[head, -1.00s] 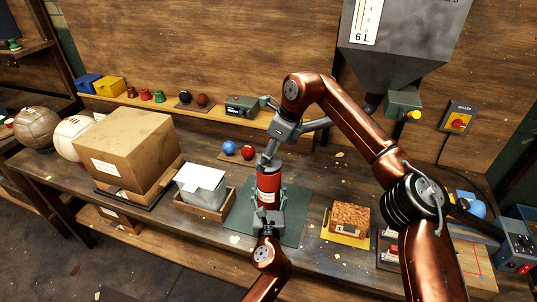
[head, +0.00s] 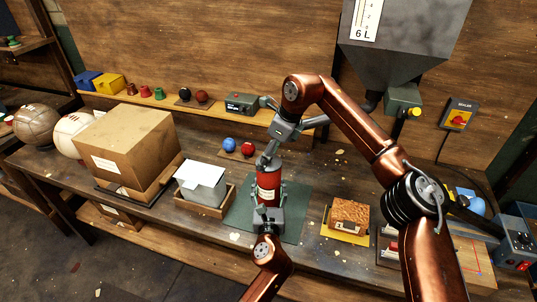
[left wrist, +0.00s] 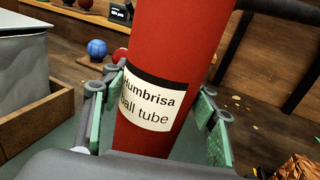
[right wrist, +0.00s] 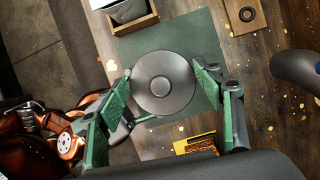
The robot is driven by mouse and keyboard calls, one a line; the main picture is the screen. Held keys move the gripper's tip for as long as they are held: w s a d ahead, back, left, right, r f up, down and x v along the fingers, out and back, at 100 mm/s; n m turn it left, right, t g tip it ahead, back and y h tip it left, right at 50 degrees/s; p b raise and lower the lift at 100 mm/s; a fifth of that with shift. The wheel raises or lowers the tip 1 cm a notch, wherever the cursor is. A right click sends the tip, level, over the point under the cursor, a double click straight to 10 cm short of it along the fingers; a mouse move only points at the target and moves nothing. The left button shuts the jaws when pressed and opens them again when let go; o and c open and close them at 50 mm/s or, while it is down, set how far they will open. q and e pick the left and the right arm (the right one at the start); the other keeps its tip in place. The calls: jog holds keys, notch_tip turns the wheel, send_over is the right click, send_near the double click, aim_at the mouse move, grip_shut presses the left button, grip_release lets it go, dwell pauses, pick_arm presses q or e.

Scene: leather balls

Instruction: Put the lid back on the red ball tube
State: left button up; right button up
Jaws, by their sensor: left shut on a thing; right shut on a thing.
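The red ball tube (head: 268,186) stands upright on the green mat, its white label facing me. In the left wrist view the tube (left wrist: 176,62) fills the middle, with its top out of frame. My left gripper (head: 268,196) is shut on it from the front, one green finger on each side. My right gripper (head: 270,160) is above the tube, pointing down, shut on the dark round lid (right wrist: 165,83). The lid lies at the tube's top and hides the opening. I cannot tell whether it is seated or just above the rim.
The green mat (head: 298,222) lies under the tube. A wooden tray (head: 225,213) with a grey box is to its left, and a brown block (head: 348,215) on yellow is to its right. Blue (head: 229,145) and red (head: 248,149) balls sit behind. A grey hopper (head: 405,40) hangs at the back right.

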jog(key=o, duration=0.9)
jog(key=v, duration=1.2)
pick_arm(q)
jog(key=o, duration=1.8)
jog(key=shift+c, duration=0.2)
